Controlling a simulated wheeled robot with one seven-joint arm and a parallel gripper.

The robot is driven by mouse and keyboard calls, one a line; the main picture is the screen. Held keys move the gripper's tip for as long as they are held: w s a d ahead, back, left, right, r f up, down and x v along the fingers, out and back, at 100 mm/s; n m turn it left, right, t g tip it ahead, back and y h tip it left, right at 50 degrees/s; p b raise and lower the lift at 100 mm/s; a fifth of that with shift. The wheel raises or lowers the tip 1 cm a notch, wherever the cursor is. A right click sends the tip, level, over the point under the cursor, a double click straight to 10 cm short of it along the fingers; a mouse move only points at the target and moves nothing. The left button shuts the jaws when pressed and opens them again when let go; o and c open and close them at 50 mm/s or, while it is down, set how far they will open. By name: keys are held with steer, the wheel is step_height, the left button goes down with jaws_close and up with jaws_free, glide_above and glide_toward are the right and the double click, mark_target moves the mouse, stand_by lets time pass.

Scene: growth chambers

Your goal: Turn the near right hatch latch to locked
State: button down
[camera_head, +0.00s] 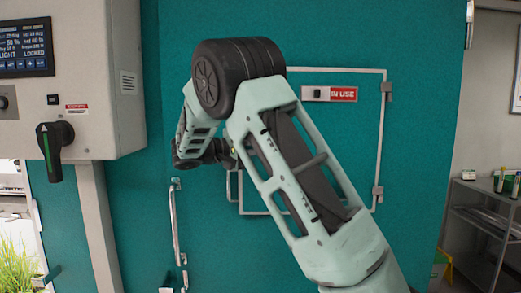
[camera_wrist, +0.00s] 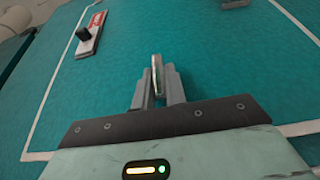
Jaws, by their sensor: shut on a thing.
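In the wrist view, my gripper (camera_wrist: 157,84) is shut on a thin, pale metal piece, the hatch latch (camera_wrist: 155,63), whose edge shows upright between the two grey fingers. The rest of the latch is hidden by the fingers, and I cannot tell its exact turn. The hatch (camera_head: 354,100) is a teal panel with a white outline on the teal wall in the head view. My arm covers much of it, and my fingers are hidden there.
A red IN USE sign (camera_head: 343,94) with a dark knob sits on the hatch; it also shows in the wrist view (camera_wrist: 91,34). A control box (camera_head: 100,100) with a black rotary handle (camera_head: 54,145) is at left. A long handle (camera_head: 174,225) stands below my wrist. Shelves (camera_head: 482,215) are at right.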

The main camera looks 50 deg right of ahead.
stand_by(0.4)
steer(key=c, duration=1.4)
jaws_free()
steer(key=shift+c, duration=0.2)
steer(key=b+v, duration=0.4)
steer(key=v, duration=1.3)
steer(key=shift+a+f, duration=0.15)
steer(key=shift+a, duration=0.1)
